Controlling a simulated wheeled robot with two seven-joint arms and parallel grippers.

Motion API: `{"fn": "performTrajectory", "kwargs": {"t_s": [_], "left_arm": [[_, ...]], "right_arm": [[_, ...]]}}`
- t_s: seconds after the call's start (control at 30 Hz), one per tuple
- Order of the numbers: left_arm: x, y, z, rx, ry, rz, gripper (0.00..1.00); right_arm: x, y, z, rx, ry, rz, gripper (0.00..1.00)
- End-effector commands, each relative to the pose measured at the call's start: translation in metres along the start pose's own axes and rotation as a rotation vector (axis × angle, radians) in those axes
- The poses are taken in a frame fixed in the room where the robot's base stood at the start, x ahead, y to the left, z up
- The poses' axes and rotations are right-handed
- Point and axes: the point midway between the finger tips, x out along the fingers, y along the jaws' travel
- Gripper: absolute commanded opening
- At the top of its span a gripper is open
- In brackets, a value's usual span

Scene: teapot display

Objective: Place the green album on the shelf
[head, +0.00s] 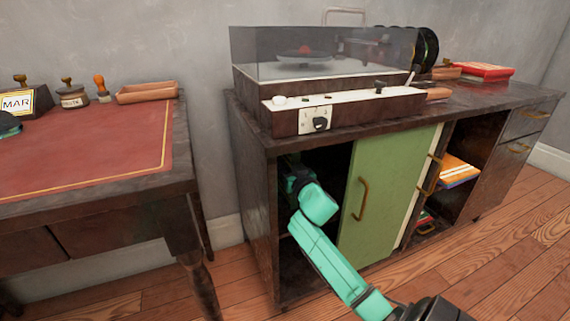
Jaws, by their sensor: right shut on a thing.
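My right gripper (291,171) is inside the dark open left compartment of the cabinet, at the end of my teal arm. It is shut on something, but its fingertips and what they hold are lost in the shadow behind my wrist. I cannot make out a green album anywhere. A shelf board (287,238) shows faintly inside that compartment, partly behind my arm. A right compartment of the cabinet holds a stack of colourful albums (458,172), orange on top. My left gripper is not in view.
A green door (385,190) with a brass handle stands beside my right arm, covering the cabinet's middle. A record player (325,80) and red boxes (483,71) stand on the cabinet top (465,95). A desk (80,150) with stamps stands at left. Floor between them is clear.

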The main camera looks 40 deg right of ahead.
Motion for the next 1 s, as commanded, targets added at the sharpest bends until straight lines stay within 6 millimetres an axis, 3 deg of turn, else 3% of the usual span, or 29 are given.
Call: {"fn": "performTrajectory", "kwargs": {"t_s": [0.03, 0.1, 0.5, 0.67, 0.77, 1.0], "left_arm": [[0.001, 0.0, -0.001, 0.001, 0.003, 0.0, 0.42], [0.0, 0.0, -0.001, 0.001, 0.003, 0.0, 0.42], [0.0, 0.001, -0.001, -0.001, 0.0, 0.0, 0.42], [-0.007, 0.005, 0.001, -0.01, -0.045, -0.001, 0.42], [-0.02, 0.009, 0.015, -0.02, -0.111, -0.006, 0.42], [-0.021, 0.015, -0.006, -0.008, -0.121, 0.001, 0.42]], "right_arm": [[0.0, 0.0, 0.0, 0.0, 0.0, 0.0, 0.45], [0.0, 0.0, 0.0, 0.0, 0.0, 0.0, 0.67], [0.0, 0.0, -0.002, -0.001, 0.001, 0.0, 0.67], [-0.028, -0.001, -0.003, 0.0, -0.003, -0.001, 0.67], [-0.053, -0.001, -0.003, 0.003, -0.005, -0.001, 0.67], [-0.105, 0.0, -0.002, 0.002, -0.003, 0.0, 0.67]]}}
